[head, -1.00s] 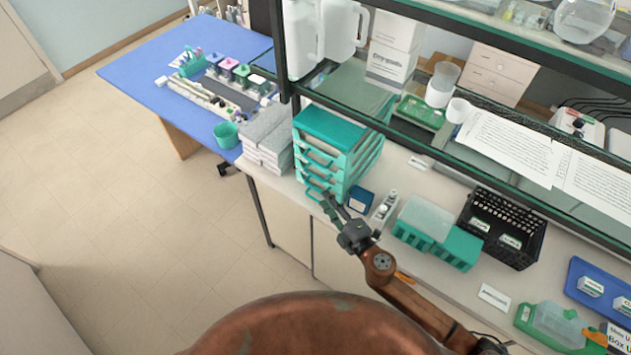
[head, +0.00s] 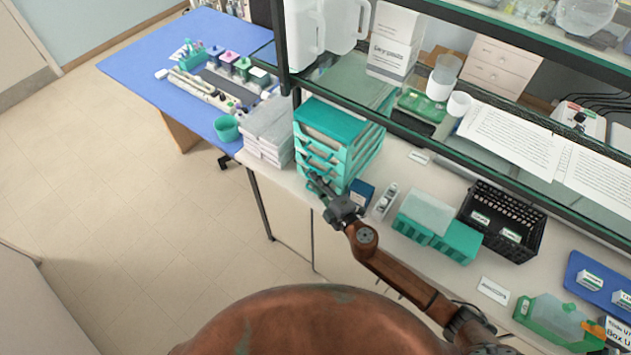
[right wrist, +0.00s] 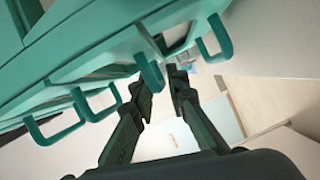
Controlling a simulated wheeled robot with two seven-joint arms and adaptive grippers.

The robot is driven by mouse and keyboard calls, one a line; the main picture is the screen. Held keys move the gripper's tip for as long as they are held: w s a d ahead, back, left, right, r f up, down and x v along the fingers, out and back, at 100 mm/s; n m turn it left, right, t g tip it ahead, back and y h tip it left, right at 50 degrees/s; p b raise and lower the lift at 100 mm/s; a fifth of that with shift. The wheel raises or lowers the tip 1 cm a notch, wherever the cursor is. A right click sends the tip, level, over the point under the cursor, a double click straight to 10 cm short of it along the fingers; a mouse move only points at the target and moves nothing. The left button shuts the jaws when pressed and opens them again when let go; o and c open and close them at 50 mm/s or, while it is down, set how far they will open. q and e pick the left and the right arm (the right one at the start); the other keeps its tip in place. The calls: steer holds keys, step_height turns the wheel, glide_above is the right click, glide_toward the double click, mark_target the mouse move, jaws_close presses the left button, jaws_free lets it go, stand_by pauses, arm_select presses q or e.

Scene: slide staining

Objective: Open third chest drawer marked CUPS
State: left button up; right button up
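The teal chest of drawers (head: 362,152) stands near the left end of the bench, with looped handles on its front. No CUPS marking can be read. My right gripper (head: 316,181) is at the lower part of the chest front in the head view. In the right wrist view several teal handles hang in a row, and my right gripper (right wrist: 163,82) has its fingers apart. One handle (right wrist: 151,72) is right by the fingertips; I cannot tell whether it lies between them. The drawers look closed, though the gripper partly hides the lower ones. My left gripper is not in view.
A white stack (head: 268,132) stands close left of the chest. A small dark blue box (head: 361,193) stands close to its right, near my right gripper. A glass shelf overhangs the bench behind. The floor in front is free.

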jaws_close()
stand_by(0.3)
steer(key=shift+s, duration=0.1)
steer(key=s+a+p, duration=0.1)
steer(key=s+a, duration=0.8)
steer(key=s, duration=0.3)
steer(key=shift+s+a, duration=0.15)
steer(key=shift+s, duration=0.15)
steer(key=shift+o, duration=1.8)
jaws_free()
steer(key=v, duration=1.2)
